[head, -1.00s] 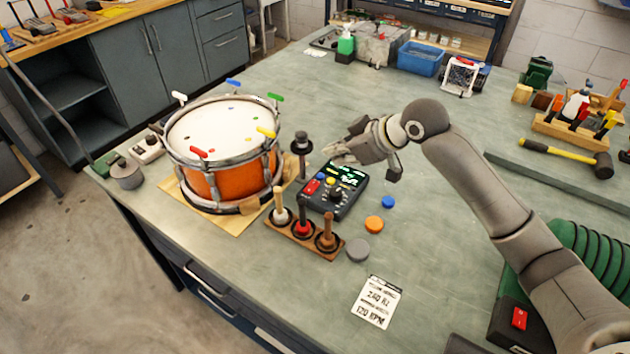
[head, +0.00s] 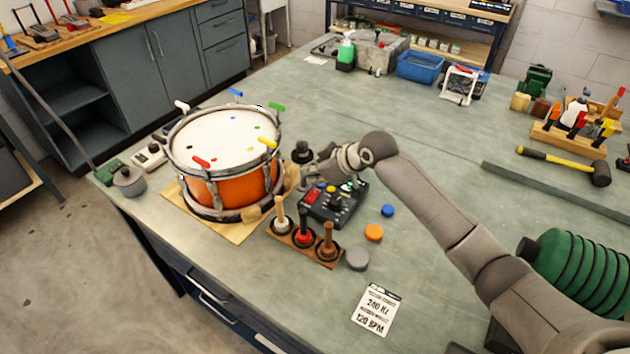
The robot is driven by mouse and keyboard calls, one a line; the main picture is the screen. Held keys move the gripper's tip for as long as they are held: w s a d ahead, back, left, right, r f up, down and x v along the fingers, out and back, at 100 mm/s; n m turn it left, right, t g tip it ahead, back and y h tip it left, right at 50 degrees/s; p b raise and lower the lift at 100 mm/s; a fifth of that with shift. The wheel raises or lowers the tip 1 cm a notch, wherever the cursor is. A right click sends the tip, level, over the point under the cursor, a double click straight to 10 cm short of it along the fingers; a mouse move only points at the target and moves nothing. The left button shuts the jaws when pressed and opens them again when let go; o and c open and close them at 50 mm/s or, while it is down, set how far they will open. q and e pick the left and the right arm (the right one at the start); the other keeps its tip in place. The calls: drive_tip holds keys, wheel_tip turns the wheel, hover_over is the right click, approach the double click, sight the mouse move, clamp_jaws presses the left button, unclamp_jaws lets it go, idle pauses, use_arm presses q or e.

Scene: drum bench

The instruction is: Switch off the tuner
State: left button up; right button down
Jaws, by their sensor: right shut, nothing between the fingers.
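The tuner (head: 334,208) is a dark box on the bench to the right of the drum. It has a red button, a yellow button and a round dark knob on top. Green lit marks show at its right back side, and the rest of its display is hidden behind my gripper. My right gripper (head: 308,174) is shut and empty. It is at the tuner's back left edge, close to the red button; I cannot tell if it touches. My left gripper is not in view.
An orange drum (head: 228,188) stands left of the tuner. A wooden rack (head: 322,256) with several upright handled tools is just in front. Blue, orange (head: 373,232) and grey discs lie to the right. A printed card (head: 377,309) lies near the front.

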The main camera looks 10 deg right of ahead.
sight(316, 194)
drive_tip(key=f, duration=0.3)
drive_tip(key=shift+d+f, duration=0.3)
drive_tip(key=shift+f, duration=0.05)
drive_tip(key=shift+w, duration=0.1)
drive_tip(key=shift+w+d+f, duration=0.1)
drive_tip(key=shift+f, duration=0.2)
